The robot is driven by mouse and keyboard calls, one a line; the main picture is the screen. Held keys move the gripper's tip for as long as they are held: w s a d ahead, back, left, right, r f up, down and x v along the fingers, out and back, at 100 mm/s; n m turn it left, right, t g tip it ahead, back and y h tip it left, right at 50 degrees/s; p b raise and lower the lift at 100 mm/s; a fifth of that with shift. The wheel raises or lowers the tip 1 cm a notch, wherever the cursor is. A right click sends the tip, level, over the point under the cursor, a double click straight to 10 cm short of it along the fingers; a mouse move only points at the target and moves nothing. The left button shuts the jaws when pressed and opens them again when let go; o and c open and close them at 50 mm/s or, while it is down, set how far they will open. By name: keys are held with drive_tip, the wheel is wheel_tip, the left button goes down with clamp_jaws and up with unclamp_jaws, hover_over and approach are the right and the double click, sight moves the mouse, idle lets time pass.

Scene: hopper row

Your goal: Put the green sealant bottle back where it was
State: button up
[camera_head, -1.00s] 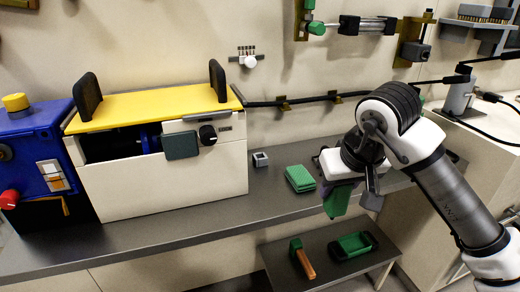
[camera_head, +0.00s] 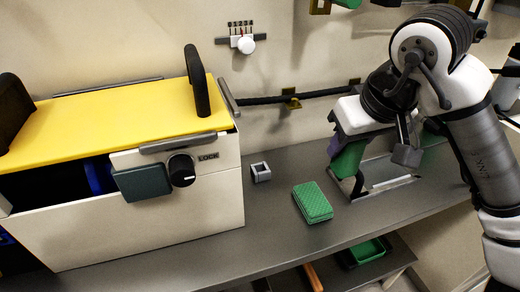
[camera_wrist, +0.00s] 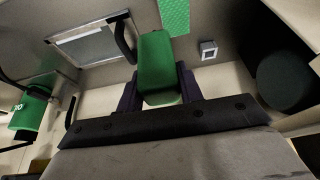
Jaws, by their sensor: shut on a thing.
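My gripper (camera_head: 348,146) is shut on a green block-like thing, which I take for the green sealant bottle (camera_head: 348,162). It hangs below the jaws over the right part of the grey bench. In the wrist view the bottle (camera_wrist: 160,68) sits between the two dark purple fingers (camera_wrist: 160,92) and points away from the palm. The fingers cover part of its sides. Whether its lower end touches the bench is not clear. A pale panel with a dark handle (camera_wrist: 90,45) lies beyond it in the wrist view.
A green textured pad (camera_head: 312,202) and a small grey open box (camera_head: 260,172) stand on the bench (camera_head: 270,235) left of my gripper. A yellow-topped cabinet (camera_head: 120,110) fills the left. A green tray (camera_head: 368,250) is on the lower shelf. A green cylinder (camera_wrist: 28,112) shows in the wrist view.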

drive_tip(key=w+a+p, duration=0.3)
drive_tip(key=w+a, duration=0.6)
drive_tip(key=a, duration=0.6)
drive_tip(key=f, duration=0.4)
drive_tip(key=f+p, duration=0.1)
drive_tip(key=f, duration=0.2)
drive_tip(key=shift+w, duration=0.25)
drive_tip(key=shift+f+b, duration=0.4)
drive_tip(key=shift+b, duration=0.35)
drive_tip(key=o, duration=1)
drive_tip(key=shift+o, duration=0.2)
drive_tip(key=shift+r, duration=0.1)
drive_tip(key=v, duration=1.2)
drive_tip(key=shift+r, duration=0.35)
